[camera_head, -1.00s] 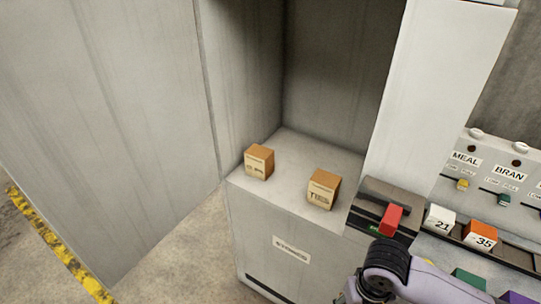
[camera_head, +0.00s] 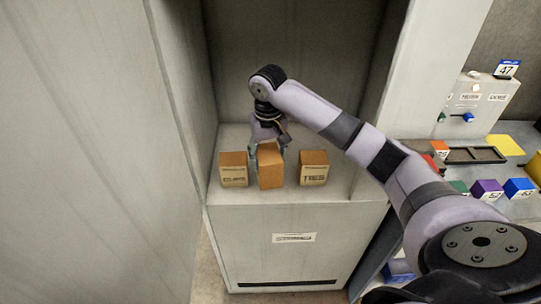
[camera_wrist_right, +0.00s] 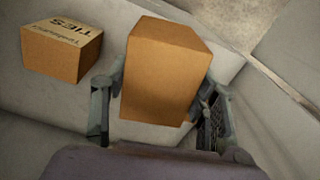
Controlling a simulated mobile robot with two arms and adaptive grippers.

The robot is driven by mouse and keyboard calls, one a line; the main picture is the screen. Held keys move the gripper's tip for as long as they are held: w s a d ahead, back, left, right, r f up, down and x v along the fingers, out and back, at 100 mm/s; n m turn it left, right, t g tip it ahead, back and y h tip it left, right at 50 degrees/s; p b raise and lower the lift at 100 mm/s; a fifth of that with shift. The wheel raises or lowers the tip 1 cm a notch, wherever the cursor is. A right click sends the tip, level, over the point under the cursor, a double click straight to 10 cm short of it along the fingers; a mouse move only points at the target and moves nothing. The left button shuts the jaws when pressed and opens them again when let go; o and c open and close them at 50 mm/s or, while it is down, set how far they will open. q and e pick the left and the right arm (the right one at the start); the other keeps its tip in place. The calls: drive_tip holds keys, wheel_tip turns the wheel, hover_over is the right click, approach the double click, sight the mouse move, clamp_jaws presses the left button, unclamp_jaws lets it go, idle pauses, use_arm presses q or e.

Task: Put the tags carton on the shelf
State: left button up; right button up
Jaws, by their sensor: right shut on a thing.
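My right gripper (camera_head: 268,150) is shut on a plain brown carton (camera_head: 271,172), taken as the tags carton; no label shows on its visible faces. The carton is over the front of the pale shelf (camera_head: 345,187), in the gap between two other cartons. I cannot tell whether its base touches the shelf. In the right wrist view the carton (camera_wrist_right: 165,75) sits between the two fingers of the gripper (camera_wrist_right: 160,100). My left gripper is not in view.
A carton with a blurred label, perhaps CLIPS (camera_head: 233,172), stands left of the held one. The TIES carton (camera_head: 313,170) stands right, with a small gap. Walls close in the recess. A counter with coloured blocks (camera_head: 487,189) lies to the right.

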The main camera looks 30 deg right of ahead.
drive_tip(key=w+d+r+m, duration=0.1)
drive_tip(key=w+d+r, duration=0.2)
drive_tip(key=r, duration=0.2)
drive_tip(key=w+d+r+m, duration=0.1)
drive_tip(key=w+d+r, duration=0.15)
drive_tip(key=r, duration=0.35)
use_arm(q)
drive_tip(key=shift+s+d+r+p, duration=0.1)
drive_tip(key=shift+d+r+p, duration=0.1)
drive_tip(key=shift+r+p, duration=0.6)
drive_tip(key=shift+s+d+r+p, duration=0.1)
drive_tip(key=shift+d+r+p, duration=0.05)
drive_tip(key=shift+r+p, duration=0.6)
use_arm(e)
drive_tip(key=shift+d+f, duration=0.15)
drive_tip(key=shift+f, duration=4.7)
drive_tip(key=shift+d+f, duration=0.1)
drive_tip(key=shift+f, duration=4.75)
drive_tip(key=o, duration=1.4)
drive_tip(key=shift+s, duration=0.1)
use_arm(q)
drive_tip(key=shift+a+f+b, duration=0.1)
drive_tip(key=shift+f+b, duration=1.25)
drive_tip(key=shift+b, duration=0.1)
use_arm(e)
drive_tip(key=shift+r, duration=6.05)
